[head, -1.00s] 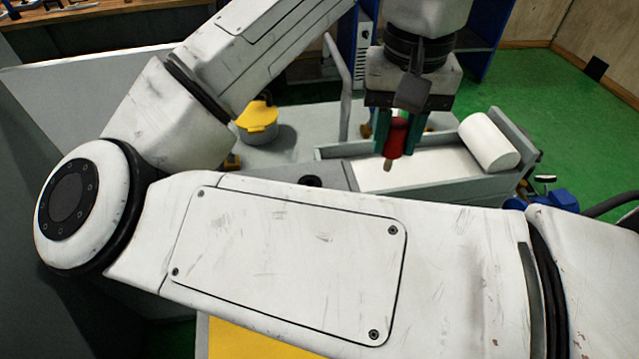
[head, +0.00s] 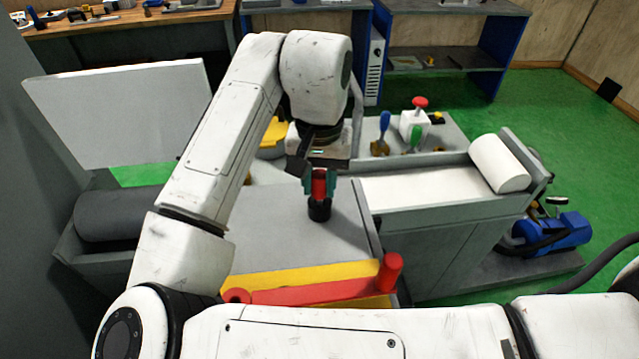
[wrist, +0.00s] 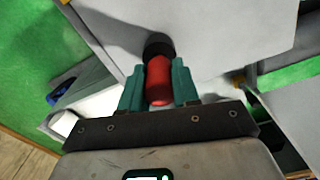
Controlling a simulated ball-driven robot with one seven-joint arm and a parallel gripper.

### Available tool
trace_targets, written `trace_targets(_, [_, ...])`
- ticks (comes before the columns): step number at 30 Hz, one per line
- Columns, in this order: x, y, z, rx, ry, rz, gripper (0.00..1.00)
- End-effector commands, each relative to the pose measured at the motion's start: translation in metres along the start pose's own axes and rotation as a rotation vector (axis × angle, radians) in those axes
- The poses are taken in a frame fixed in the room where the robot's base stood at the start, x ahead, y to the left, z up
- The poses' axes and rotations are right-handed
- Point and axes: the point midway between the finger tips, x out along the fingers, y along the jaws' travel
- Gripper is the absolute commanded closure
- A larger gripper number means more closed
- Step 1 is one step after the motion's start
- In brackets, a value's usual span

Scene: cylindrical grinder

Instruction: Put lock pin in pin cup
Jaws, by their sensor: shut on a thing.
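The lock pin's red grip (head: 319,183) is held upright between the teal fingers of my gripper (head: 319,187), which is shut on it. Right below it is a short black round cup, the pin cup (head: 319,210), on a grey flat top. The wrist view shows the red grip (wrist: 158,80) between the fingers, with the black cup (wrist: 158,46) at its far end. The pin's brass tip is hidden, and I cannot tell whether the tip is inside the cup or how deep. The cup's opening is hidden too.
A red bar (head: 315,293) with an upright end lies along the yellow front edge of the grey top (head: 270,225). To the right is a trough (head: 420,187) with a white roll (head: 498,162). Behind stand a yellow-lidded pot (head: 272,136) and a box with a red button (head: 414,122).

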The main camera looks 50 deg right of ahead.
Motion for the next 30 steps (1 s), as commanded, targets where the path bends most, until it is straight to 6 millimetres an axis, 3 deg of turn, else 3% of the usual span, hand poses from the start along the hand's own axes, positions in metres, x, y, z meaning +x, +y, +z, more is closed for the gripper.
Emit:
trace_targets(5, [0.013,0.0,0.0,-0.002,0.001,0.0,1.0])
trace_targets(16, [0.018,0.0,0.0,-0.002,0.002,0.0,1.0])
trace_targets(17, [0.017,0.0,0.0,-0.002,0.001,0.0,0.67])
trace_targets(24, [0.016,0.0,0.0,-0.001,0.001,0.0,0.44])
trace_targets(30, [0.016,0.0,0.0,-0.001,0.001,0.0,0.44])
